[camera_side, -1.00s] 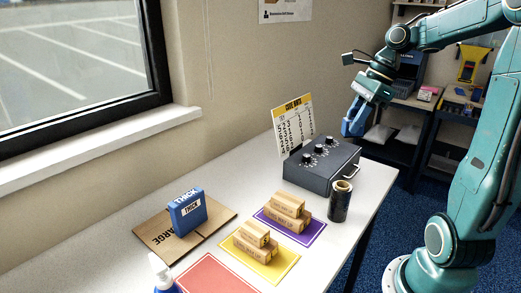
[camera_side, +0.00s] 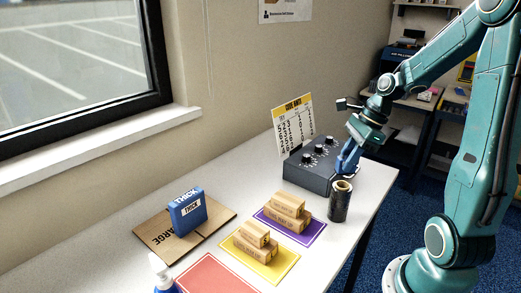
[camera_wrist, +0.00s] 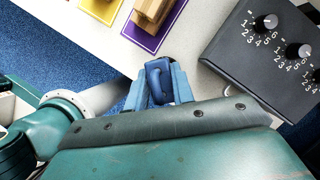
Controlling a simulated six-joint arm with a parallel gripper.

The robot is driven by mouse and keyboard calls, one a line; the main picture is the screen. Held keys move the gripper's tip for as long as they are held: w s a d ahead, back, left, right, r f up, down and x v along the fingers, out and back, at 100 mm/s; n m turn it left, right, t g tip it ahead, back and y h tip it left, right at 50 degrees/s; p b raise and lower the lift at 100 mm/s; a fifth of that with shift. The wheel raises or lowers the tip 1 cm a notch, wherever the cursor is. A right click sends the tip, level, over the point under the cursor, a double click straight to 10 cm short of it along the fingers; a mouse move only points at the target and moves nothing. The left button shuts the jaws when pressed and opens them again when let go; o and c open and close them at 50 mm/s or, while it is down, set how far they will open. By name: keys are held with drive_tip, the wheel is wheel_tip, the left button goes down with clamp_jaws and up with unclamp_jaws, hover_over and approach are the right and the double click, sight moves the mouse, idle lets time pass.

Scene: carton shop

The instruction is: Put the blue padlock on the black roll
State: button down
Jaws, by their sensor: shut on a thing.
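The blue padlock (camera_wrist: 159,82) is between the two blue fingers of my gripper (camera_wrist: 157,90) in the wrist view, and the gripper is shut on it. In the side view my gripper (camera_side: 346,161) points down, just above the top of the black roll (camera_side: 340,204). The padlock is hard to tell apart from the blue fingers there. The roll stands upright near the table's right edge, with a tan core at its top. I cannot tell whether padlock and roll touch. The roll is not clearly seen in the wrist view.
A dark control box (camera_side: 318,166) with knobs stands right behind the roll. Wooden blocks stand on a purple mat (camera_side: 306,238) and a yellow mat (camera_side: 282,270). A blue box (camera_side: 188,213) stands on flat cardboard (camera_side: 152,228). A red mat (camera_side: 215,275) lies bare in front.

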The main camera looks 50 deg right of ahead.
drive_tip(key=shift+f, duration=1.9)
drive_tip(key=shift+f, duration=0.15)
drive_tip(key=c, duration=1.2)
unclamp_jaws()
drive_tip(key=v, duration=1.2)
drive_tip(key=shift+a, duration=0.1)
